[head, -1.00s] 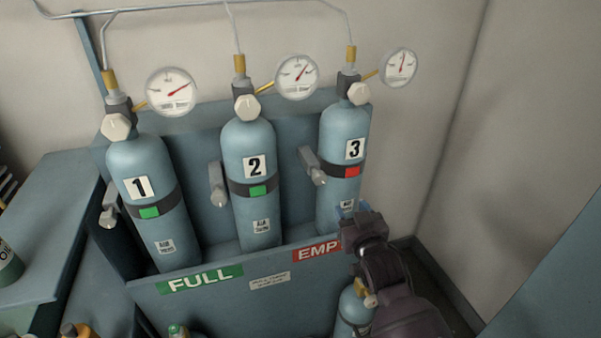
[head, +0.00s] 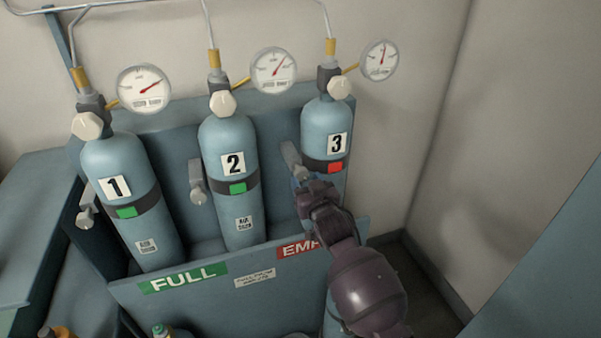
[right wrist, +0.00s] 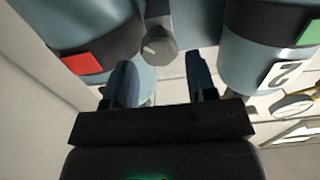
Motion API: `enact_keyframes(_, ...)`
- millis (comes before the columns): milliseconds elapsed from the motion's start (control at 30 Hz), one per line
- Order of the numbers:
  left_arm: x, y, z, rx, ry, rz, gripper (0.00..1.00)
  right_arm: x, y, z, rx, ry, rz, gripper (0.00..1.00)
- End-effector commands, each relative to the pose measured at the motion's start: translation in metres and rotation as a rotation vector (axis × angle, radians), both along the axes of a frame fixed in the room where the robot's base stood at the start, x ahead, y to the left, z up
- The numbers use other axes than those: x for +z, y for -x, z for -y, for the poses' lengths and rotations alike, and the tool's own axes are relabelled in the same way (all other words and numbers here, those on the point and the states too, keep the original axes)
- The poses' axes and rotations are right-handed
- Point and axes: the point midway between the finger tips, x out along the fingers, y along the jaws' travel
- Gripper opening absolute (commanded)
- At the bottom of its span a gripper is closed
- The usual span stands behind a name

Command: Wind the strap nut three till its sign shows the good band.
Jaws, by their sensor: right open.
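Cylinder three (head: 325,124) stands at the right of the rack, and its strap carries a red sign (head: 335,167). The red sign also shows in the right wrist view (right wrist: 82,63). Its strap nut (head: 291,158) is a grey handle-like piece at the left of the strap; in the right wrist view its round end (right wrist: 158,47) shows between cylinders three and two. My right gripper (head: 302,182) is just below the nut in the head view. Its two blue fingers (right wrist: 159,80) are apart, with the nut ahead of the gap and nothing seen between them. My left gripper is out of view.
Cylinders one (head: 128,200) and two (head: 232,185) show green signs, with nuts of their own beside them. The rack's front panel (head: 215,300) bears FULL and EMP labels, the latter partly behind my arm. Gauges hang above, and a wall stands at the right.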

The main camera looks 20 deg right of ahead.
Motion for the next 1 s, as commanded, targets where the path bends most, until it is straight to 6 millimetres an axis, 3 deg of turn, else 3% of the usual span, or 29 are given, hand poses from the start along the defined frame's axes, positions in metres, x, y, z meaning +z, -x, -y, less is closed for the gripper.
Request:
enact_keyframes(100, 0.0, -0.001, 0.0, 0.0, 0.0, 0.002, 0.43, 0.001, -0.019, -0.001, 0.0, 0.001, 0.0, 0.52)
enact_keyframes(300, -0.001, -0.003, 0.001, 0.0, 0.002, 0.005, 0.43, 0.0, -0.039, -0.001, 0.0, -0.001, -0.001, 0.52)
enact_keyframes(733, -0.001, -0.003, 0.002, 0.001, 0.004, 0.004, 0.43, 0.0, -0.046, -0.001, -0.001, 0.0, -0.001, 0.52)
enact_keyframes(967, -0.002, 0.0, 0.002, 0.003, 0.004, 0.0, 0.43, 0.0, -0.046, -0.001, 0.0, 0.0, -0.001, 0.18)
enact_keyframes(1000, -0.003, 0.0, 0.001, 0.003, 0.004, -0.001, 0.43, 0.0, -0.046, -0.001, 0.0, 0.0, -0.001, 0.17)
